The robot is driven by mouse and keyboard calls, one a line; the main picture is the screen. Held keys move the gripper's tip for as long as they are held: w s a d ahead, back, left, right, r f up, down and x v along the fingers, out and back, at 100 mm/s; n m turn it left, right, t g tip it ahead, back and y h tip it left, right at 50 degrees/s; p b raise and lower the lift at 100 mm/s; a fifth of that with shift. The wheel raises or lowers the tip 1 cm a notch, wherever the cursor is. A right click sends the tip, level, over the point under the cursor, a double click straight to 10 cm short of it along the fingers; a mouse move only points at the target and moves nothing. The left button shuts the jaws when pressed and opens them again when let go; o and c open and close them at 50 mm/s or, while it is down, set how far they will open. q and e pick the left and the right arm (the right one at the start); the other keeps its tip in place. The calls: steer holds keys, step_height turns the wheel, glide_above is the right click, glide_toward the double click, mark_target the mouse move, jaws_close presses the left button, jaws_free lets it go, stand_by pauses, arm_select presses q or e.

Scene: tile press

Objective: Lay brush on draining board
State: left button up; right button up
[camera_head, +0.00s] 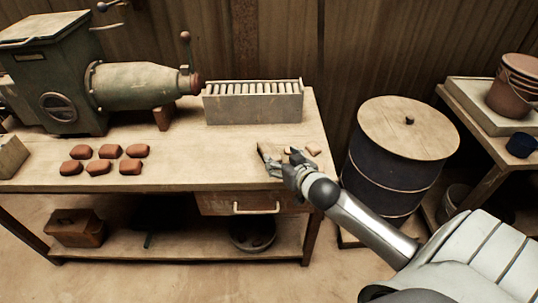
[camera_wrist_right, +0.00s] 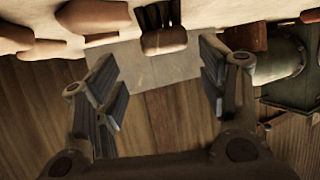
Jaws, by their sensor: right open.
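My right gripper (camera_head: 290,160) is over the front right corner of the workbench, its fingers covering part of several small wooden tools (camera_head: 313,150). In the right wrist view the gripper (camera_wrist_right: 160,72) is open, with nothing between its fingers. A wooden block with dark bristles (camera_wrist_right: 163,42), which looks like the brush, lies on the bench between and beyond the fingertips, apart from them. Other rounded wooden tools (camera_wrist_right: 95,18) lie beside it. I cannot tell for certain which surface is the draining board; a pale board (camera_head: 466,91) lies on the side table at right. My left gripper is not in view.
A slatted box (camera_head: 253,108) stands at the back of the bench (camera_head: 215,172). A green press (camera_head: 135,84) and several red clay pieces (camera_head: 108,151) are at left. A lidded drum (camera_head: 390,165) stands right of the bench. Buckets (camera_head: 512,95) stand on the side table.

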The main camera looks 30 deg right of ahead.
mark_target(272, 153)
steer(key=shift+a+x, duration=0.2)
steer(key=shift+x, duration=1.25)
steer(key=shift+a+x, duration=0.2)
steer(key=shift+x, duration=1.2)
steer(key=shift+c, duration=0.3)
steer(key=c, duration=1)
steer(key=shift+c, duration=0.4)
steer(key=shift+r, duration=0.1)
